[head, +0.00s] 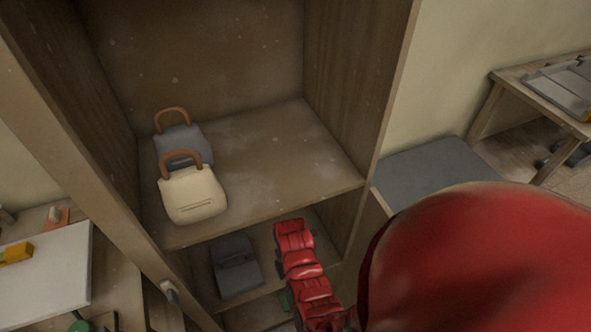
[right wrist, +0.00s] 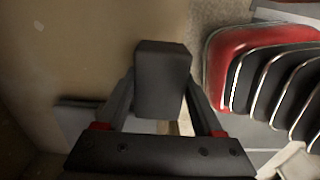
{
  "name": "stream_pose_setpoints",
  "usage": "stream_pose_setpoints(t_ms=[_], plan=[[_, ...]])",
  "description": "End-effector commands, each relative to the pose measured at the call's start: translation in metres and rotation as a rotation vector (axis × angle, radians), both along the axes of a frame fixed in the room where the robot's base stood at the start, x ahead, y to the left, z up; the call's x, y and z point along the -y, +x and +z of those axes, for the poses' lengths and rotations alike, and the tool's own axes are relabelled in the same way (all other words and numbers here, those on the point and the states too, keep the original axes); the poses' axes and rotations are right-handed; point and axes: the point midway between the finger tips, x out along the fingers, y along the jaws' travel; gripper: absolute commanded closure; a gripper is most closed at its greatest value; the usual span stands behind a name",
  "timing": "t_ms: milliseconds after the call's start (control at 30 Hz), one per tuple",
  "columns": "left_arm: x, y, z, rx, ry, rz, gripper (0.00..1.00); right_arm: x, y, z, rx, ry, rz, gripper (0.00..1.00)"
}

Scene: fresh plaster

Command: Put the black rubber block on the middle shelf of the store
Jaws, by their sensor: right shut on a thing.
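My right gripper (right wrist: 162,100) is shut on the black rubber block (right wrist: 162,72), a dark upright-looking block between its two fingers in the right wrist view. The block cannot be made out for sure in the head view. The wooden store (head: 333,150) stands open ahead in the head view. One of its shelves (head: 290,165) holds a cream handled block (head: 193,197) and a grey handled block (head: 180,140) on its left side; its right side is bare. A lower shelf (head: 262,314) holds a dark grey box-like thing (head: 235,268). My left gripper is out of view.
My red arm covers the lower right of the head view, and a red segmented part overlaps the lower shelf. A grey-topped unit (head: 430,172) stands right of the store, a wooden table (head: 540,85) beyond. A bench with a white board (head: 45,275) is at left.

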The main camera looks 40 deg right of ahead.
Motion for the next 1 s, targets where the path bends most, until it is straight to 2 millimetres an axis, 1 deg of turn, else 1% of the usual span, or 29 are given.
stream_pose_setpoints(t_ms=[33, 100, 200, 300, 567, 800, 1000], plan=[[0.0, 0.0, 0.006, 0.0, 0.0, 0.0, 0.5, 0.012, 0.002, 0.002, -0.004, 0.002, -0.005, 1.0], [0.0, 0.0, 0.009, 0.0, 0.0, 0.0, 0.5, 0.026, 0.007, 0.001, -0.002, 0.001, -0.004, 1.0], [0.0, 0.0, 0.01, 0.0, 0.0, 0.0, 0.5, 0.038, 0.009, -0.002, -0.001, 0.001, -0.001, 1.0], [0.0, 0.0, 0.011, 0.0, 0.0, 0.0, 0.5, 0.044, 0.011, -0.004, -0.001, 0.001, -0.001, 1.0], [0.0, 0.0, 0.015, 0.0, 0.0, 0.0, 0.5, 0.046, 0.012, -0.014, -0.001, 0.001, -0.001, 1.0], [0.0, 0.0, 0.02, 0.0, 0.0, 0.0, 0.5, 0.045, 0.01, -0.036, -0.005, 0.002, -0.001, 1.0], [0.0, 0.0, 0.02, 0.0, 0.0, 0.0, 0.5, 0.045, 0.011, -0.04, 0.0, 0.0, -0.001, 1.0]])
